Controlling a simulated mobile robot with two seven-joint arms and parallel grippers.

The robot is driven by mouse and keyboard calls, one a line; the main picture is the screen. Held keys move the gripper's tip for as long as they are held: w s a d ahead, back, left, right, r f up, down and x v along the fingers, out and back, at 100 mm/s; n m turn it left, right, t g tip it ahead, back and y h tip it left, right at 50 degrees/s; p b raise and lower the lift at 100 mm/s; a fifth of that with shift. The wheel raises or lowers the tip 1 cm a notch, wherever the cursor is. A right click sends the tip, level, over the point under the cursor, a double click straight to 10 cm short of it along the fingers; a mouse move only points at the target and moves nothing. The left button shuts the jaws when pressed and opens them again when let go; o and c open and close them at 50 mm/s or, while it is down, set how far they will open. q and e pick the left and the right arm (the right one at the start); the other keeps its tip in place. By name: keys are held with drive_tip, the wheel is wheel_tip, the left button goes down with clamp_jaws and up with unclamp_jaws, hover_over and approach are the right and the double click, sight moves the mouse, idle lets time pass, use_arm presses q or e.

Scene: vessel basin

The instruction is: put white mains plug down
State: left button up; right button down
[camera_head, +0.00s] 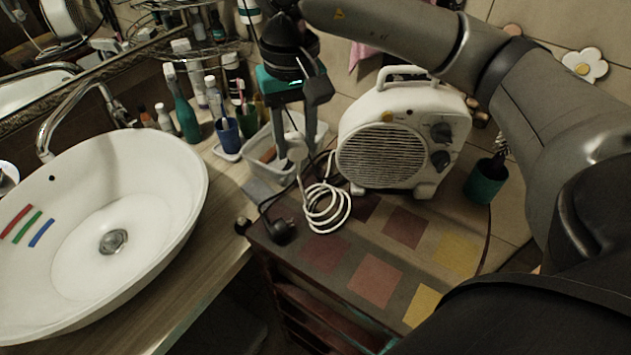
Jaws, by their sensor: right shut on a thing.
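The white mains plug (296,146) hangs between the fingers of my right gripper (297,150), which points down above the back left part of the patterned cabinet top. The gripper is shut on the plug. Its white cord (326,208) runs down from it into a loose coil lying on the cabinet top (376,281), in front of the white fan heater (404,140). My left gripper does not show in this view.
A black plug (281,231) with a dark cord lies at the cabinet's left edge. A white basket (262,160) stands behind the gripper. The white basin (110,236) is at left. A green cup (486,181) stands right of the heater. The coloured squares in front are clear.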

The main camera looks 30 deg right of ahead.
drive_tip(key=w+d+r+m+p, duration=0.1)
drive_tip(key=d+r+m+p, duration=0.15)
drive_tip(key=r, duration=0.25)
hover_over(312, 202)
drive_tip(key=shift+n, duration=0.35)
wheel_tip(312, 202, down, 15)
drive_tip(key=shift+w+f, duration=0.1)
drive_tip(key=shift+f, duration=2.45)
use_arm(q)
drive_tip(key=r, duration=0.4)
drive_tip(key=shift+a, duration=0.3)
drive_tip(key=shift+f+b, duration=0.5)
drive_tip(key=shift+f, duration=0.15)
use_arm(e)
drive_tip(key=shift+f, duration=0.55)
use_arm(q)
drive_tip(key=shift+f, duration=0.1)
use_arm(e)
drive_tip(key=shift+c, duration=2.2)
unclamp_jaws()
